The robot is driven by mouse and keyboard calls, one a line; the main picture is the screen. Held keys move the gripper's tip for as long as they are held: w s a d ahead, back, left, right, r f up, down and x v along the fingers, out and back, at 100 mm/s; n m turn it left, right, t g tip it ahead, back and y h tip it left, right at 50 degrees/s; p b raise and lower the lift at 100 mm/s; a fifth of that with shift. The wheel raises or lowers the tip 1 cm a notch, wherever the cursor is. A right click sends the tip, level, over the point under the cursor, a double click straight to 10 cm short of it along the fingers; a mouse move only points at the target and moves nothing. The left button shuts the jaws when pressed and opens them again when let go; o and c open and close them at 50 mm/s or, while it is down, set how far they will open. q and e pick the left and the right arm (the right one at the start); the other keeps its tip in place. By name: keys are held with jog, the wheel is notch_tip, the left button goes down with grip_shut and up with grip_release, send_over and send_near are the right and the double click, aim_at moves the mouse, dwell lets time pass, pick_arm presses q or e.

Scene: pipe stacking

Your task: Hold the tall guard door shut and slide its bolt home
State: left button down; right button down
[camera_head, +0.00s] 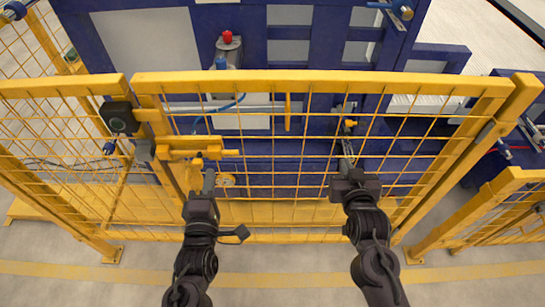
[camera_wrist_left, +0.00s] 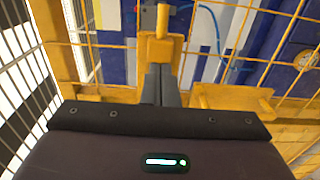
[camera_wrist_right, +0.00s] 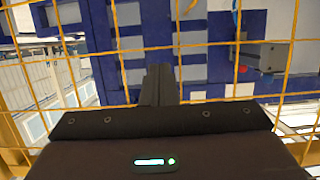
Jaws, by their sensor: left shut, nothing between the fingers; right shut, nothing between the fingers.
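The tall guard door (camera_head: 320,86) is a yellow framed mesh panel. Its left edge stands close beside the fixed fence post, and any small gap is hard to tell. The yellow bolt (camera_head: 190,144) lies level on the door's left side, with a knob-like handle below it. My left gripper (camera_head: 209,178) is shut and empty just below the bolt. In the left wrist view its fingertips meet or nearly meet a yellow bolt part (camera_wrist_left: 158,48); contact is unclear. My right gripper (camera_head: 347,160) is shut and empty, its fingers at the mesh in mid-door (camera_wrist_right: 158,82).
A black box (camera_head: 118,117) and a small grey block (camera_head: 143,150) sit by the post left of the bolt. Fixed yellow fence (camera_head: 60,86) stands at left. A lower yellow fence (camera_head: 490,205) stands at right. A blue machine (camera_head: 290,35) stands behind the door.

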jog(key=shift+w, duration=0.1)
dwell(0.6)
jog(key=shift+w, duration=1)
pick_arm(q)
jog(key=shift+s+r, duration=0.1)
jog(key=shift+s, duration=0.1)
pick_arm(e)
jog(key=shift+w+r, duration=0.15)
jog(key=shift+r, duration=0.1)
pick_arm(q)
jog(key=shift+w, duration=0.1)
